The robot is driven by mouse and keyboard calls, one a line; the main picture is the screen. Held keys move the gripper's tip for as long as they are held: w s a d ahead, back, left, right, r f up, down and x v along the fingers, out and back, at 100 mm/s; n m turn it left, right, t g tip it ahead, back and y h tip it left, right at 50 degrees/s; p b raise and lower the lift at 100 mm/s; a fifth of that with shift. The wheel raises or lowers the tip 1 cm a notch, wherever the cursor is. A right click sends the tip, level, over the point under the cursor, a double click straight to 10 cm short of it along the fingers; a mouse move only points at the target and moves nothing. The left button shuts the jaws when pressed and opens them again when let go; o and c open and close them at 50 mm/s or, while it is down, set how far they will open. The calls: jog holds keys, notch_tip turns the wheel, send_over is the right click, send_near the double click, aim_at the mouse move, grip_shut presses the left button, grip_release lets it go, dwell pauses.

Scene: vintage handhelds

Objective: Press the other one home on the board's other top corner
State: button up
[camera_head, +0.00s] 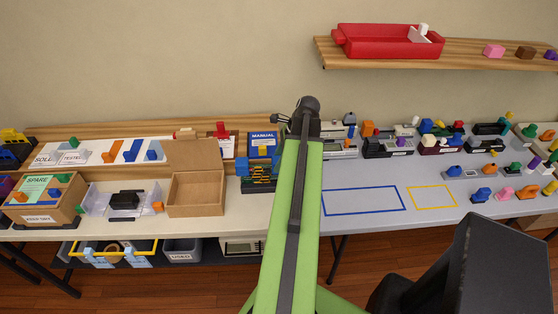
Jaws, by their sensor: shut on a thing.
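My green arm reaches up the middle. My gripper (283,119) is at its far end, behind and right of the board and apart from it in the picture. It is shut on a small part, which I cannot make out. The arm hides the area right of the board.
An open cardboard box (197,208) stands left of the board, with a clear tray (95,201) and a spare box (37,217) beyond. Handhelds and loose coloured parts crowd the right table. Its blue-outlined area (363,201) is empty. A shelf (470,55) hangs above.

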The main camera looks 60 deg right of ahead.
jog(key=o, duration=1.1)
jog(key=shift+w, duration=0.1)
jog(key=shift+c, duration=0.2)
notch_tip(320, 180, up, 6)
jog(key=p, duration=0.6)
jog(key=shift+r, duration=0.1)
